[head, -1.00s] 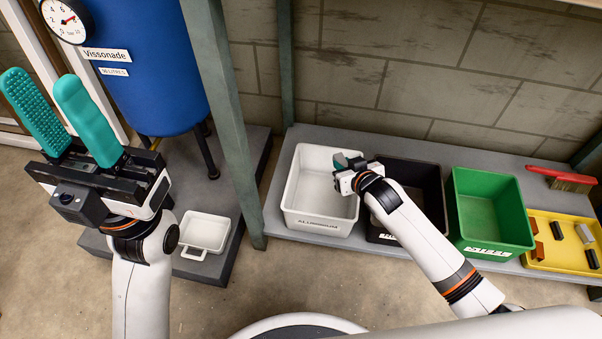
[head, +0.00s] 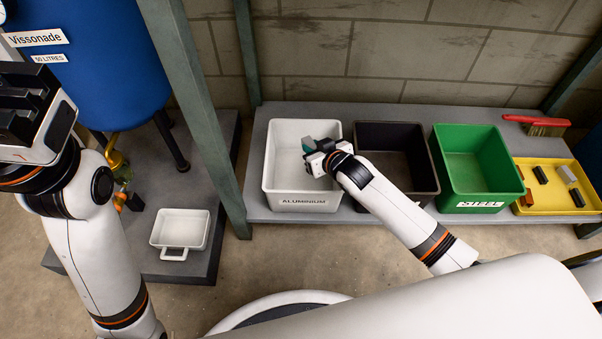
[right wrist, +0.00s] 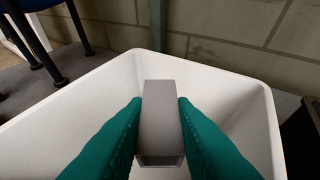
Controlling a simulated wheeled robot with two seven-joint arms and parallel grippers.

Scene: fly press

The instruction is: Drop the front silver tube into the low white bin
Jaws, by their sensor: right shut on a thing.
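The low white bin (head: 303,203), labelled ALUMINIUM, stands at the left end of the grey shelf. My right gripper (head: 310,147) is over its inside, with teal fingers. In the right wrist view, the teal fingers (right wrist: 160,125) are shut on a silver tube (right wrist: 161,112), a grey rectangular piece with an open end facing the camera. The white bin's walls (right wrist: 80,108) surround it in that view.
A dark bin (head: 408,203) and a green bin (head: 480,190) stand to the right. A yellow tray (head: 548,207) holds several small pieces, one silver (head: 566,174). A red brush (head: 537,123) lies behind. A green post (head: 207,110) rises left of the white bin, beside a small white pan (head: 181,226).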

